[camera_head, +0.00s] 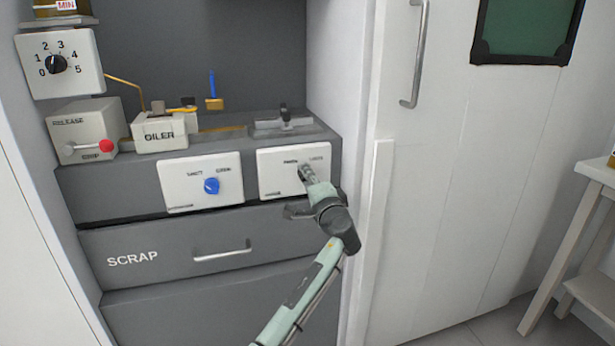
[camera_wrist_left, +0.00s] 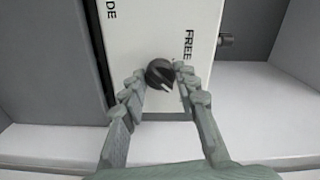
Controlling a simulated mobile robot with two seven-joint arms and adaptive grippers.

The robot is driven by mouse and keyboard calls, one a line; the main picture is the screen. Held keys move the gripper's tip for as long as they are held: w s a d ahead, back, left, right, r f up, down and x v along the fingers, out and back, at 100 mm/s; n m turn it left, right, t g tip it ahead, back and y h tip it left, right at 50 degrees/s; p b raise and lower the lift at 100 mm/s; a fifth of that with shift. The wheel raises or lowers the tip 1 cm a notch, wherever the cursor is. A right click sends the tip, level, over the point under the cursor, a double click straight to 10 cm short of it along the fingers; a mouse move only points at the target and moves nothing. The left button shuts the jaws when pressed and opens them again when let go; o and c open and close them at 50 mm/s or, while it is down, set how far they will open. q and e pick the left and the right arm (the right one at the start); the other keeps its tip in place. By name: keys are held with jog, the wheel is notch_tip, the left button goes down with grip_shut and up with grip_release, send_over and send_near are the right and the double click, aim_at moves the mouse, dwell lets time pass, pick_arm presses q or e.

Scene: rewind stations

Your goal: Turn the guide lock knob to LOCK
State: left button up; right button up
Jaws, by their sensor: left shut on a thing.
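The guide lock knob (camera_wrist_left: 160,73) is a small black knob with a white pointer mark, on a white panel (camera_wrist_left: 150,25). The panel carries the words FREE and a cut-off "DE" in the left wrist view; no LOCK label is readable there. The white mark slants toward the lower right of that view. In the head view the panel (camera_head: 270,182) is the right one of two, and its labels are too small to read. My right gripper is not in view.
A second white panel (camera_head: 180,192) with a blue knob (camera_head: 211,186) is just left. Below is the SCRAP drawer (camera_head: 130,260) with its handle. The oiler (camera_head: 160,134) and release box (camera_head: 80,125) stand on the ledge above. A white door (camera_head: 430,180) is at the right.

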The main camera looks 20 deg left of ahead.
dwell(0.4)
pick_arm(q)
jog(key=o, duration=1.2)
jog(key=shift+c, duration=0.2)
